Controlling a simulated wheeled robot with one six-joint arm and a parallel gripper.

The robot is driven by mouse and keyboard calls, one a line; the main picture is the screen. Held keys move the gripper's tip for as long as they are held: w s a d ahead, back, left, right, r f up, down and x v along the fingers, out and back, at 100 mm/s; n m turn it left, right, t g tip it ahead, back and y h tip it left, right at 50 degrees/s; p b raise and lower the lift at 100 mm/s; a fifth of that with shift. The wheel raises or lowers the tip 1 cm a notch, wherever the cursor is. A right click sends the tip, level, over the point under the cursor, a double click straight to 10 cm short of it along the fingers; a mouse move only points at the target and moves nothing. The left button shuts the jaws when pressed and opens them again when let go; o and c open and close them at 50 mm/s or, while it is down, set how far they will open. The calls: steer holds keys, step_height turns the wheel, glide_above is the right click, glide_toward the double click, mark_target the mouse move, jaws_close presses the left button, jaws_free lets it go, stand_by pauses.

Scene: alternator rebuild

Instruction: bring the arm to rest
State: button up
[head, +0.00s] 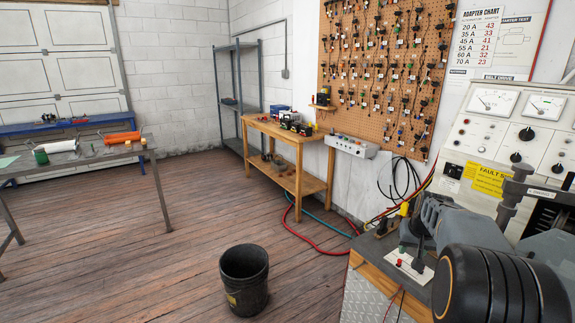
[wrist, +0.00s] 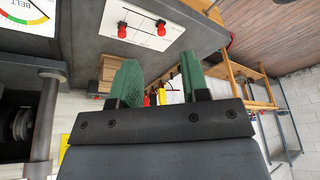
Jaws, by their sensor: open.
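My arm reaches in from the lower right of the head view, bent over the grey bench by the tester. A large black round joint of mine fills the lower right corner there. My gripper (wrist: 160,78) shows clearly in the wrist view, with two green-padded fingers standing apart on a dark bar. It is open, and nothing is held between the fingers. In the head view I cannot clearly make out the fingers among the arm links and bench fittings.
A white plate with red terminals (wrist: 140,28) lies close to my gripper on the grey bench. The tester panel (head: 490,135) stands close behind the arm. A black bucket (head: 245,280) stands on the floor; a wooden bench (head: 285,135) is farther back. The middle floor is mostly clear.

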steer(key=s+a+r+n+p, duration=0.1)
steer(key=s+a+n, duration=0.1)
steer(key=s+a, duration=0.8)
steer(key=s+a+r+n+y+p, duration=0.1)
steer(key=s+a+n+p, duration=0.1)
steer(key=s+a, duration=0.9)
steer(key=shift+a+r, duration=0.25)
steer(key=shift+a, duration=0.9)
